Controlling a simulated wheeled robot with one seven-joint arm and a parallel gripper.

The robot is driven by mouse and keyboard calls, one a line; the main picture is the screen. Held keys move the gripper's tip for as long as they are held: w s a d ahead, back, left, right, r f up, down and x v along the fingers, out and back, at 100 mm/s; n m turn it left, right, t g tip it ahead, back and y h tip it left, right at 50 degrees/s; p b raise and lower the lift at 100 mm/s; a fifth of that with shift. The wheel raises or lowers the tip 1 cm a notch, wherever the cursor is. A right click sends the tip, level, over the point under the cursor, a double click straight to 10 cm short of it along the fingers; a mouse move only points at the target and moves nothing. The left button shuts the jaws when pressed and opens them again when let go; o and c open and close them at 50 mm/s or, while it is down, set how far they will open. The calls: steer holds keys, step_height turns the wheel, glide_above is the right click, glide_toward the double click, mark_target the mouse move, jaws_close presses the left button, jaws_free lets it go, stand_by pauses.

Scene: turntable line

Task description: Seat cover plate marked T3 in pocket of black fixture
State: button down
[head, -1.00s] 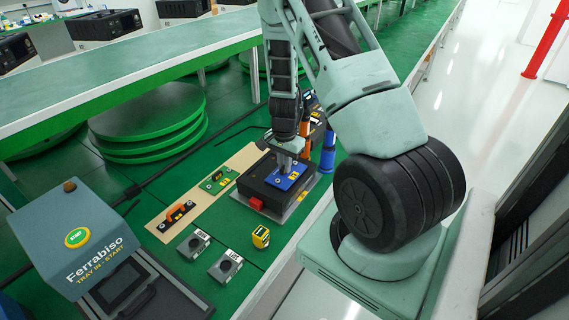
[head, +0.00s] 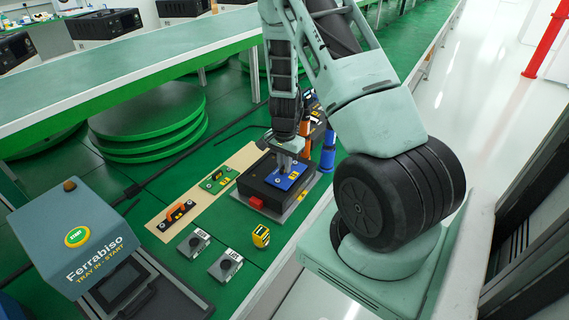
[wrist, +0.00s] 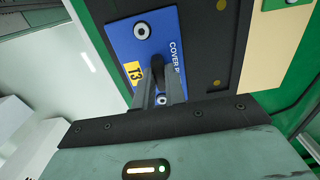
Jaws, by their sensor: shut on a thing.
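The blue cover plate (head: 288,177) lies over the top of the black fixture (head: 258,187). In the wrist view the plate (wrist: 137,54) shows a yellow T3 label, the words "COVER P" and screw heads. My gripper (head: 287,153) stands above the plate, and in the wrist view its two fingers (wrist: 160,85) are shut on a dark grip in the plate's middle. The plate appears flat and within the outline of the fixture (wrist: 205,55). I cannot tell whether it is fully down in the pocket, as my gripper hides part of it.
A tan board (head: 195,190) with an orange-handled part (head: 176,213) and a green part (head: 216,180) lies left of the fixture. Two grey blocks (head: 225,266) and a yellow tape measure (head: 261,236) lie in front. A blue cylinder (head: 328,150) stands right. A START console (head: 78,237) is at left.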

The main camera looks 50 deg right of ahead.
steer(key=shift+f+b, duration=0.4)
steer(key=shift+f, duration=0.1)
stand_by(0.9)
steer(key=c, duration=1)
jaws_free()
steer(key=shift+o, duration=0.2)
steer(key=shift+r+p, duration=3.1)
steer(key=shift+r, duration=0.7)
